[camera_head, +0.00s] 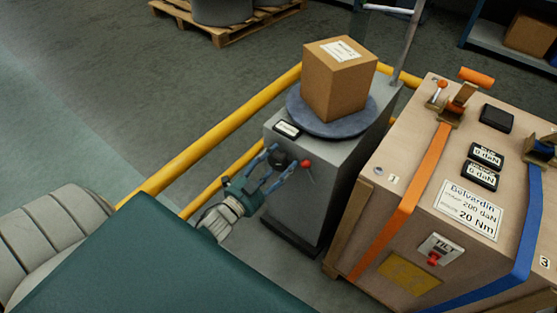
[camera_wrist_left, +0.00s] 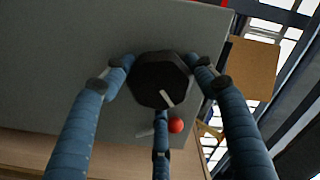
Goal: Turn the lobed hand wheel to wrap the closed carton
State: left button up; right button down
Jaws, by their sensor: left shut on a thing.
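The closed brown carton (camera_head: 325,88) with a white label stands on a round blue-grey turntable (camera_head: 303,118) atop a grey cabinet (camera_head: 330,180). The dark lobed hand wheel (camera_head: 279,158) is on the cabinet's front face. In the left wrist view the wheel (camera_wrist_left: 150,72) shows as a black lobed disc with a pale mark. My left gripper (camera_head: 275,168) is shut on the wheel; its blue fingers sit around the rim, two above and one below. A red ball knob (camera_head: 306,163) is just right of the wheel. My right gripper is not in view.
A large strapped wooden crate (camera_head: 400,200) stands right of the cabinet, with a narrow gap between. Yellow rails (camera_head: 220,130) run behind and left of my arm. A pallet (camera_head: 230,30) lies at the back. The floor at upper left is clear.

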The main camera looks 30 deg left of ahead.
pick_arm(q)
jog(key=shift+w+r+m, duration=0.1)
jog(key=shift+r+m, duration=0.15)
jog(key=shift+m, duration=0.4)
jog(key=shift+w+r+m, duration=0.1)
jog(key=shift+r+m, duration=0.1)
jog(key=shift+m, duration=0.45)
jog(key=shift+c, duration=0.2)
jog(key=shift+d+m, duration=0.1)
jog(key=shift+m, duration=0.2)
jog(key=o, duration=1.1)
jog(key=shift+s+d, duration=0.1)
jog(key=shift+o, duration=0.2)
jog(key=shift+f, duration=0.2)
jog(key=s+a, duration=0.1)
jog(key=s, duration=1.1)
